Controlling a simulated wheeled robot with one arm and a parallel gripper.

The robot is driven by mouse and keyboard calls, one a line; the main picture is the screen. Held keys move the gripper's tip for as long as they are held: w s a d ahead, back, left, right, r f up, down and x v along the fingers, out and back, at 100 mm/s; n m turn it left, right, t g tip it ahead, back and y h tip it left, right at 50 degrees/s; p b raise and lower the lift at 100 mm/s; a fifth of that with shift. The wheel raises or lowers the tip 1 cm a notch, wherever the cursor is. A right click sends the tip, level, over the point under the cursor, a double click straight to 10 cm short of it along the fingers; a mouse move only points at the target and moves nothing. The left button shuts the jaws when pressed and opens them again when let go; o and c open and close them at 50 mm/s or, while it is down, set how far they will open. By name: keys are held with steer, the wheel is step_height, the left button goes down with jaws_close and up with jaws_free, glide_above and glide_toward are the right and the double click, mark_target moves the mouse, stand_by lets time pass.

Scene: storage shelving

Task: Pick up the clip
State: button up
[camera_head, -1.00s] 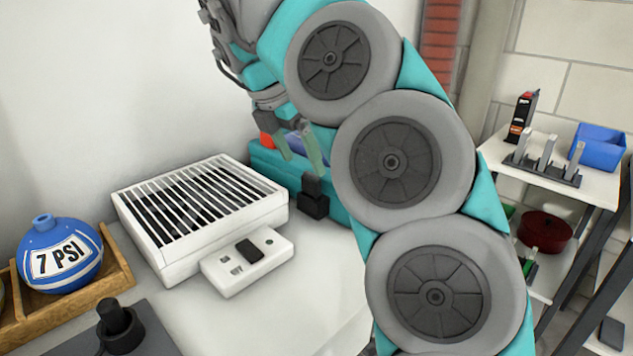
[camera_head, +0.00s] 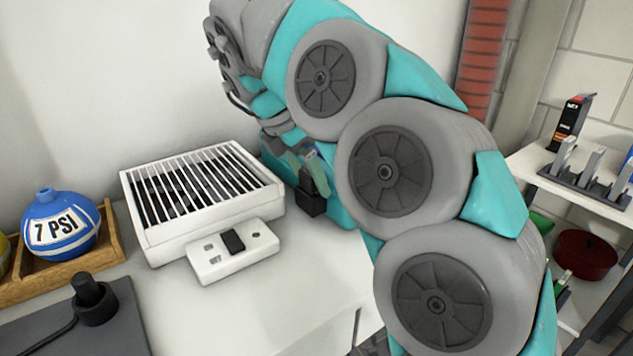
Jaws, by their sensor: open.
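I cannot make out the clip in this view. My gripper (camera_head: 308,174) is open, its pale green fingers pointing down at the teal bin (camera_head: 345,212) at the back of the white table. The gripper and arm cover much of the bin, and its contents are mostly hidden. A small bluish thing shows by the fingers, too small to name. I cannot tell whether the fingers touch anything.
A white slatted box (camera_head: 205,195) stands left of the bin, close to a black block (camera_head: 311,198). A blue 7 PSI ball (camera_head: 60,228) sits in a wooden tray (camera_head: 112,238). Shelving (camera_head: 570,195) stands at right.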

steer(key=shift+c, duration=0.2)
jaws_close()
stand_by(0.4)
steer(key=shift+r, duration=0.1)
